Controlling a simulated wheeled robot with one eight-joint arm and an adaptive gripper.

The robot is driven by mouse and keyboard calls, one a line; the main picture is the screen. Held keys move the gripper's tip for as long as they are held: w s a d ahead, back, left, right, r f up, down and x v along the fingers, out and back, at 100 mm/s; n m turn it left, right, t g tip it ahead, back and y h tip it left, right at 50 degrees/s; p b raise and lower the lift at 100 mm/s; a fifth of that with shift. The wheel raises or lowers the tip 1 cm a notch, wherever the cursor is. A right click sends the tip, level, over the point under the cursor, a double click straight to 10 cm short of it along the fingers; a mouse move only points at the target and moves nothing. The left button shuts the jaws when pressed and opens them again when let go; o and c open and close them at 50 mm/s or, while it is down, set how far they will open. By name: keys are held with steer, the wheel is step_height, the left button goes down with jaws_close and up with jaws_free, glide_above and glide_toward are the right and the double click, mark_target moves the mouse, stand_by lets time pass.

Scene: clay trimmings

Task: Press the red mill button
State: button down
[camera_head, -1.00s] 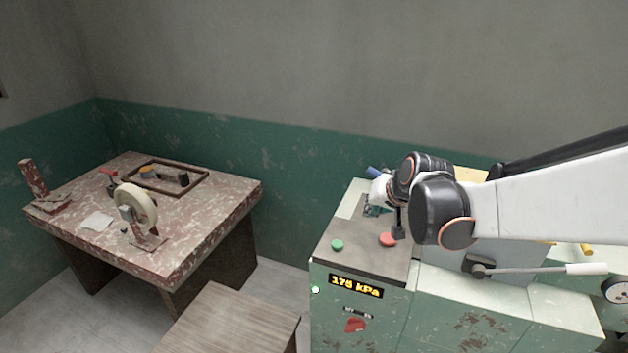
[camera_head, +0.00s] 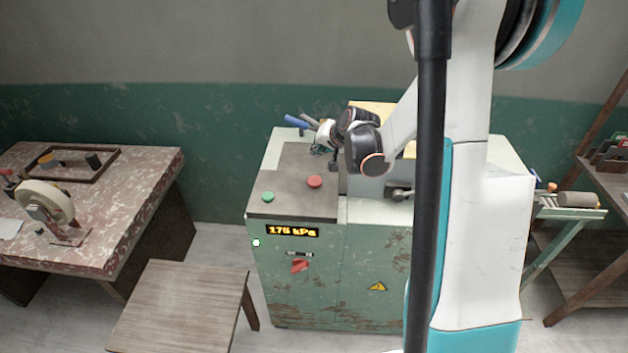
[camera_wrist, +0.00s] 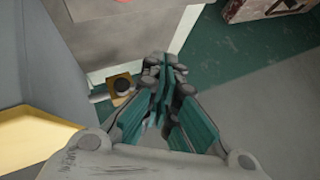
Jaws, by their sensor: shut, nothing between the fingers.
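The red button (camera_head: 315,181) is a round cap on the dark top plate (camera_head: 290,205) of a green, worn machine. A green button (camera_head: 268,197) sits to its left and nearer the front. My gripper (camera_head: 318,150) is over the back part of the machine top, behind the red button and apart from it in the picture. In the wrist view my gripper (camera_wrist: 163,82) has its teal fingers together with nothing between them. A sliver of red (camera_wrist: 151,2) shows at the top edge there, apparently the red button, mostly cut off.
The machine's front has a display (camera_head: 293,231) reading 175 kPa and a red switch (camera_head: 299,266). A wooden stool (camera_head: 180,300) stands in front left. A worn table (camera_head: 110,220) with a wheel is at left, a shelf (camera_head: 610,190) at right.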

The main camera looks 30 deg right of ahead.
mark_target(317, 180)
steer(key=shift+f, duration=0.15)
step_height(317, 180, down, 9)
steer(key=b, duration=0.6)
steer(key=shift+r, duration=0.2)
stand_by(1.2)
steer(key=shift+f+b, duration=0.4)
steer(key=shift+b, duration=0.2)
steer(key=shift+f+b, duration=0.4)
stand_by(0.4)
steer(key=shift+r, duration=0.1)
steer(key=shift+r+p, duration=0.5)
steer(key=shift+r, duration=0.25)
steer(key=shift+r, duration=0.1)
steer(key=shift+r+p, duration=1.55)
steer(key=shift+r, duration=0.9)
